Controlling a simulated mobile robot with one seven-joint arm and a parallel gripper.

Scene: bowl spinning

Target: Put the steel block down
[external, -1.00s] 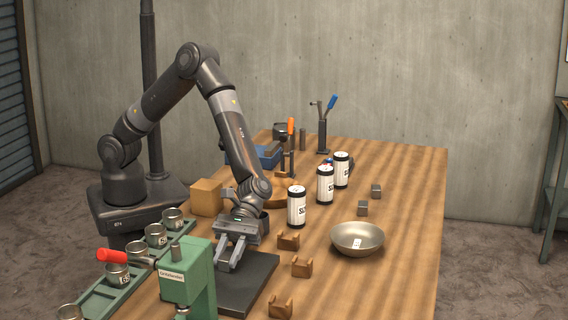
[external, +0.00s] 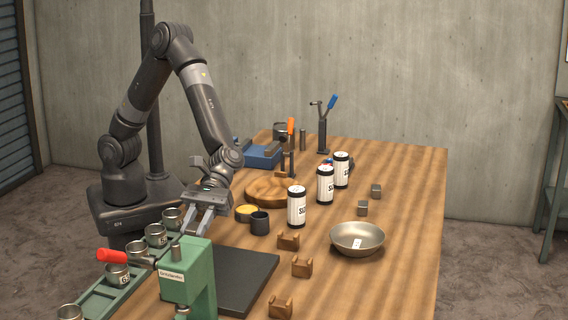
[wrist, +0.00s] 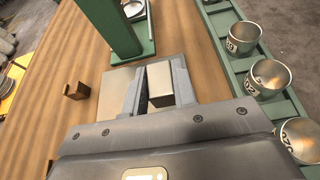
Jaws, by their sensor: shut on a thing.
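The steel block (wrist: 160,84) shows in the wrist view as a small box with a pale, warm-toned face. It sits between the two fingers of my gripper (wrist: 158,88), which is shut on it. In the external view my gripper (external: 197,228) points down, just behind the green press and over the left rear part of the dark plate (external: 246,278). The block itself cannot be made out there. I cannot tell its exact height above the plate.
The green press (external: 187,275) stands close in front of my gripper. A green rack with several metal cups (external: 156,236) lies left. A black cup (external: 260,223), wooden blocks (external: 302,266), labelled cans (external: 297,206) and a steel bowl (external: 357,238) stand right. Bare table lies farther right.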

